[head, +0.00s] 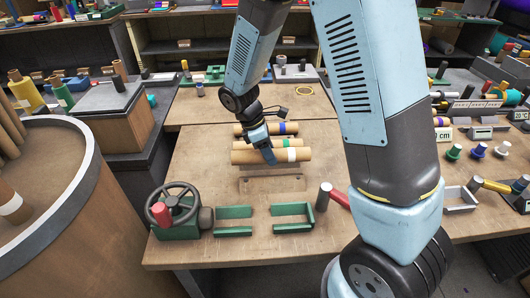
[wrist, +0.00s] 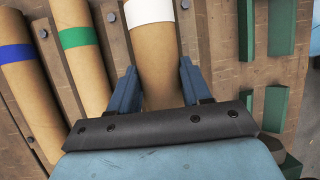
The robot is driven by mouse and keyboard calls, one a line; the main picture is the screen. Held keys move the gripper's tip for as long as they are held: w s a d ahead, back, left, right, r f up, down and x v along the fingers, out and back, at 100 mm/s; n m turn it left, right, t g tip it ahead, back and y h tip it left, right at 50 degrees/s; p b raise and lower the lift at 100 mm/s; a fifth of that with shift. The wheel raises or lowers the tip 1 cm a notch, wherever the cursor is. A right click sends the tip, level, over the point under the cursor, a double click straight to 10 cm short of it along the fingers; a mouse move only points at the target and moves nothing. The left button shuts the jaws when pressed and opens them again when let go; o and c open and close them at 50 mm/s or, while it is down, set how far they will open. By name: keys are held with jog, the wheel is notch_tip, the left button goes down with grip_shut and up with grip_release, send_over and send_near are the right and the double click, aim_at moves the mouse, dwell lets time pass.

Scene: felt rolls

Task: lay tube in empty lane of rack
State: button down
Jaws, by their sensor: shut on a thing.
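A brown tube with a white band (head: 240,157) is between the fingers of my gripper (head: 268,156), which is shut on it. In the wrist view, the fingers (wrist: 158,76) press both sides of the tube (wrist: 153,45), below its white band. A green-banded tube (wrist: 85,58) and a blue-banded tube (wrist: 25,75) lie beside it in the rack (wrist: 107,25). The rack's front part (head: 271,184) is bare in the head view. In the wrist view an empty lane (wrist: 207,45) shows right of the held tube. I cannot tell how high the held tube is.
A green vice with a handwheel (head: 176,205) stands at the front left of the table. Green brackets (head: 293,209) and a red-handled hammer (head: 334,196) lie in front of the rack.

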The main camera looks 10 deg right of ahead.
dwell(0.5)
jog(key=shift+f, duration=1.8)
jog(key=shift+c, duration=2.1)
grip_release()
jog(key=shift+w, duration=0.1)
jog(key=shift+w+a+r, duration=0.1)
jog(key=shift+a+r, duration=0.1)
jog(key=shift+r, duration=0.3)
jog(key=v, duration=1.2)
jog(key=shift+s+r, duration=0.3)
jog(key=shift+r, duration=0.05)
